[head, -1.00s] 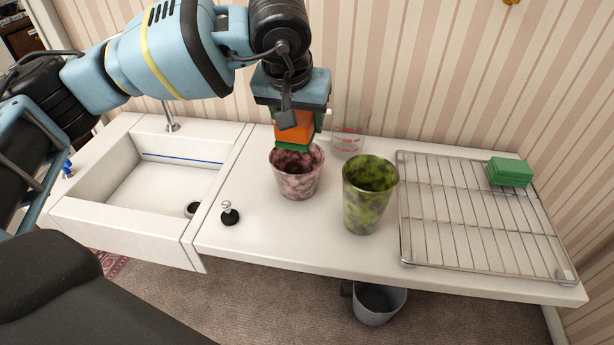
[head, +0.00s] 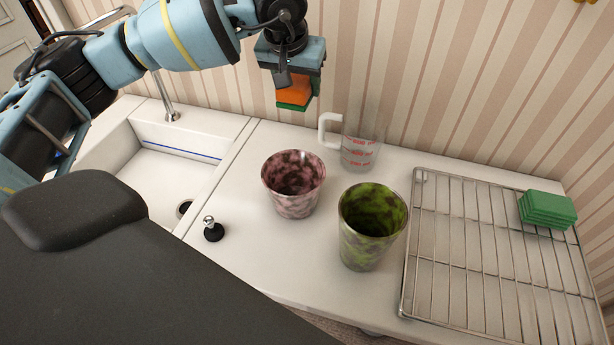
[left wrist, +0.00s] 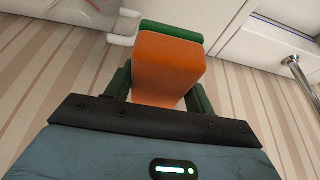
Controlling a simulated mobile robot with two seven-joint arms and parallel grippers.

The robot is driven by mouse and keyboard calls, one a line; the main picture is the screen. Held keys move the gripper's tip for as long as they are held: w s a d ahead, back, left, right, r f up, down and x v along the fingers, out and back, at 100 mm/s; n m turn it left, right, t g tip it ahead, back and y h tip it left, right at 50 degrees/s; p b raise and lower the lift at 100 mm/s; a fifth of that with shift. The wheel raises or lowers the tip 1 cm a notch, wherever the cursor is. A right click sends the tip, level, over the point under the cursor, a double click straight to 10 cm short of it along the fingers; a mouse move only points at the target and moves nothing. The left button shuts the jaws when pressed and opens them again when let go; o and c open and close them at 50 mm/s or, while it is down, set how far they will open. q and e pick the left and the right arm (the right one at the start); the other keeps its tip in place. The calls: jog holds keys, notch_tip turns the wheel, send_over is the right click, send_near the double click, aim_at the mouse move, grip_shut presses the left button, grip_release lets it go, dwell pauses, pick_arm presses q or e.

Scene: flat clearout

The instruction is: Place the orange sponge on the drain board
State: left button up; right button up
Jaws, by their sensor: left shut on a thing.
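My left gripper (head: 294,92) is shut on the orange sponge (head: 295,87), which has a green layer on its lower face. It holds the sponge in the air above the back of the counter, near the striped wall. The left wrist view shows the sponge (left wrist: 168,62) between the two fingers. The drain board (head: 478,263) is a wire rack on the right of the counter. A green sponge stack (head: 547,209) lies at its back right corner; the rest of the rack is bare. My right gripper is not in view.
A pink mottled cup (head: 294,200), a green mottled cup (head: 360,246) and a clear measuring jug (head: 361,150) stand between the sponge and the rack. A black stopper (head: 213,231) sits by the sink (head: 175,178) at left.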

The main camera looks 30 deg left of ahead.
pick_arm(q)
notch_tip(320, 180, down, 13)
jog(key=shift+w, duration=0.1)
jog(key=shift+f, duration=2.25)
jog(key=shift+f, duration=0.15)
jog(key=o, duration=1)
